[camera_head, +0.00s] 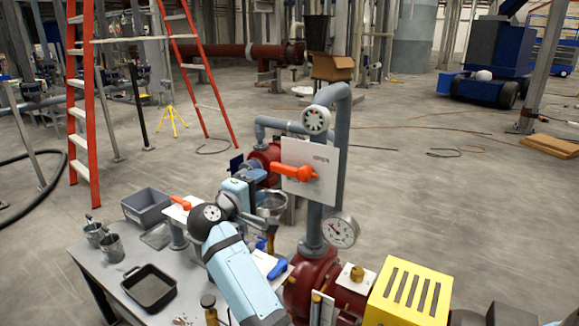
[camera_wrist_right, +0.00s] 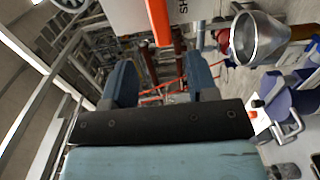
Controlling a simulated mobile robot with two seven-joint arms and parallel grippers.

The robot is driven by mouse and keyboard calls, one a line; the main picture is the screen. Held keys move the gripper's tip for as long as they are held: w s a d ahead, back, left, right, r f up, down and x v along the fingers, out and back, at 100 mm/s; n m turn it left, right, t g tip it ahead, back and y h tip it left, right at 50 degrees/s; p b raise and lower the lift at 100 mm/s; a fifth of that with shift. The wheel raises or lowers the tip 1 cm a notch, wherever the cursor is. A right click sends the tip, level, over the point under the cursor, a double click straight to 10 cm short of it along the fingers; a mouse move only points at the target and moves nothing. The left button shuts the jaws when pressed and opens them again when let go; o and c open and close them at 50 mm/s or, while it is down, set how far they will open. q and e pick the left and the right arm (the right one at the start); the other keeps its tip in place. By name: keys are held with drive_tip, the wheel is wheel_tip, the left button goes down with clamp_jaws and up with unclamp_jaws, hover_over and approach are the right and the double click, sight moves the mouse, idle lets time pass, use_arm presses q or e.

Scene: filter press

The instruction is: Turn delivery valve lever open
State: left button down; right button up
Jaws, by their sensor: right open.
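The orange delivery valve lever (camera_head: 298,174) lies roughly level across a white plate (camera_head: 318,190) on the grey pipework. In the right wrist view, the lever (camera_wrist_right: 158,22) hangs in from the top edge, beyond the fingertips, beside the white plate (camera_wrist_right: 205,10) with partly cut-off lettering. My right gripper (camera_head: 250,168) is just left of the lever's end, apart from it as far as I can tell. Its two blue fingers (camera_wrist_right: 162,82) stand wide apart with nothing between them. My left gripper is out of view.
A metal funnel (camera_head: 272,204) is close beside my right gripper. A second orange lever (camera_head: 181,202) is on the left. A pressure gauge (camera_head: 341,230) and yellow slotted guard (camera_head: 408,295) are on the right. The grey bench (camera_head: 120,285) holds a black tray (camera_head: 149,288).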

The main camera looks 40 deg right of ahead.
sight(281, 171)
drive_tip(key=p+x, duration=0.4)
drive_tip(key=x, duration=0.7)
drive_tip(key=shift+w+d+r, duration=0.1)
drive_tip(key=shift+d+r, duration=0.05)
drive_tip(key=shift+w+d, duration=0.25)
drive_tip(key=shift+d, duration=0.4)
drive_tip(key=shift+c, duration=0.2)
clamp_jaws()
drive_tip(key=shift+f, duration=0.2)
